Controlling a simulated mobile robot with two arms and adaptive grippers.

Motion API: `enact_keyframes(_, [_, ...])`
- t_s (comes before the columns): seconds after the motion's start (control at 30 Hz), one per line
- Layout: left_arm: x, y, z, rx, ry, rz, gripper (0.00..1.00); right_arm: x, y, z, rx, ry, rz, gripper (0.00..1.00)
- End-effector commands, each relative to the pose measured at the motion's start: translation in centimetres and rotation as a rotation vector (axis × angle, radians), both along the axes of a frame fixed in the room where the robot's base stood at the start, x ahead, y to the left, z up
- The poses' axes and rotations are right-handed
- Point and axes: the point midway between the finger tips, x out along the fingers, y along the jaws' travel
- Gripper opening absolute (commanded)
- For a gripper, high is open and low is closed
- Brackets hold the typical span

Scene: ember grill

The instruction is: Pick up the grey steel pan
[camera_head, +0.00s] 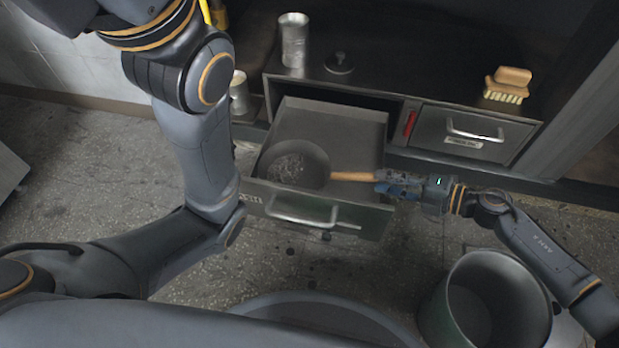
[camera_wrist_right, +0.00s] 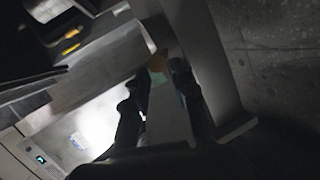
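The grey steel pan (camera_head: 293,166) lies in the open drawer (camera_head: 340,118), its round bowl toward the drawer's front left. Its wooden handle (camera_head: 350,176) points right, toward the drawer's right wall. My right gripper (camera_head: 396,184) is at the handle's right end, by that wall.
A metal cup (camera_head: 293,42), a small round lid (camera_head: 338,63) and a wooden brush (camera_head: 508,84) are on the counter. A closed drawer (camera_head: 466,134) is to the right. A large pot (camera_head: 487,300) stands lower right. A metal can (camera_head: 239,93) stands left of the drawer.

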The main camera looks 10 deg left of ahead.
Motion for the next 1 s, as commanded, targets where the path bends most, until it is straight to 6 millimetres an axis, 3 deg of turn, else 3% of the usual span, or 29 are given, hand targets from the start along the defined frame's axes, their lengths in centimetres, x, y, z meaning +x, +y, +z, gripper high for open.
enact_keyframes(0.4, [-0.1,0.0,-3.8,0.001,-0.001,0.0,0.4,0.9,4.0,-1.5,0.001,-0.001,0.0,0.26])
enact_keyframes(0.77, [-0.1,0.0,-4.0,0.0,-0.002,0.0,0.4,1.2,5.0,-1.5,-0.001,0.001,-0.001,0.26])
enact_keyframes(0.9, [-0.1,0.0,-4.0,0.0,-0.002,0.0,0.4,1.2,5.0,-1.5,-0.001,0.002,-0.001,0.0])
enact_keyframes(1.0, [-0.1,0.0,-4.0,0.001,-0.001,-0.001,0.4,1.2,4.9,-1.5,-0.001,0.002,-0.001,0.0])
